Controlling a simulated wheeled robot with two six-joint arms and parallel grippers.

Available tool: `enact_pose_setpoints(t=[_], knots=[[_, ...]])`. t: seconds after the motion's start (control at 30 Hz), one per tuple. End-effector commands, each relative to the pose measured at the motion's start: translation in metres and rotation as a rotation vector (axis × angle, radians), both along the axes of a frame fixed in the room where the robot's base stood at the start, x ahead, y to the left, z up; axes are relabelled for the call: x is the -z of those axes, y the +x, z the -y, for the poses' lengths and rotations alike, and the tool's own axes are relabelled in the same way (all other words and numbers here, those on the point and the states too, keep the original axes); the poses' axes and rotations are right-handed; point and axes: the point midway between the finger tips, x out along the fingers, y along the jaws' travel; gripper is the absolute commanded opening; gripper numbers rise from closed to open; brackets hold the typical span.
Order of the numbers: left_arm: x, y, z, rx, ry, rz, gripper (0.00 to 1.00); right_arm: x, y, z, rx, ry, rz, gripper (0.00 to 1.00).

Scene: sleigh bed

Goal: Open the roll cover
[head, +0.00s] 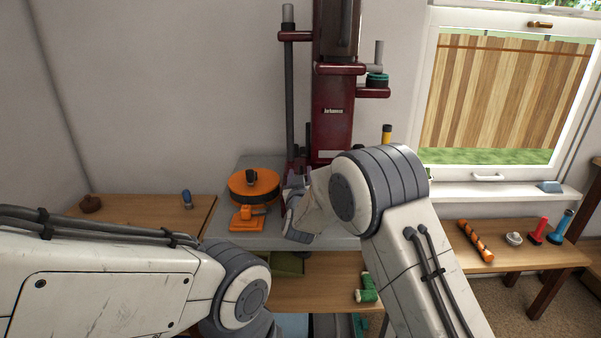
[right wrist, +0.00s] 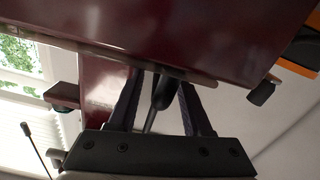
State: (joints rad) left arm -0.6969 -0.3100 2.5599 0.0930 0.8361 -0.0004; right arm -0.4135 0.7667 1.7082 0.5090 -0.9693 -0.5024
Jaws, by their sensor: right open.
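A tall dark red machine (head: 333,115) with a pale name label stands against the back wall on a grey bench. I cannot pick out for certain which part of it is the roll cover. My right gripper (right wrist: 160,85) is open just below a glossy dark red panel (right wrist: 190,35) in the right wrist view. A black tapered handle (right wrist: 161,92) is between its two fingers, with gaps showing on both sides. In the head view my right forearm and wrist hide the lower part of the machine. My left arm ends low in the head view, and its gripper does not show.
An orange round device (head: 253,186) and a smaller orange tool (head: 247,218) sit on the grey bench (head: 228,238) left of my right wrist. A green object (head: 367,289) lies on a lower wooden surface. A side table (head: 455,262) at right holds several tools.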

Motion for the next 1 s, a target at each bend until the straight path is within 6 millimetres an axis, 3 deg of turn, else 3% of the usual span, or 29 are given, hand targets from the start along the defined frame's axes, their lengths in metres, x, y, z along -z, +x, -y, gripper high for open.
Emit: enact_pose_setpoints(t=[0.13,0.43,0.47,0.53,0.6,1.0], knots=[[-0.0005,0.0000,0.0000,0.000,0.000,0.000,0.50,0.0001,0.0113,0.0006,0.001,-0.001,0.000,0.50],[-0.0005,-0.0001,-0.0001,0.000,0.000,0.000,0.50,0.0001,0.0137,0.0002,-0.001,-0.001,-0.001,0.50],[-0.0005,-0.0001,-0.0001,0.000,0.000,0.000,0.50,0.0001,0.0137,0.0002,-0.001,-0.001,-0.001,0.46],[-0.0004,-0.0001,-0.0001,0.000,0.000,0.000,0.50,0.0001,0.0136,0.0002,-0.001,0.000,-0.001,0.19],[-0.0005,0.0000,0.0000,0.000,0.000,0.000,0.50,0.0000,0.0135,0.0002,-0.001,0.000,0.000,0.00],[-0.0005,-0.0001,-0.0001,0.000,0.000,0.000,0.50,-0.0001,0.0133,-0.0002,-0.001,0.000,0.000,0.00]])
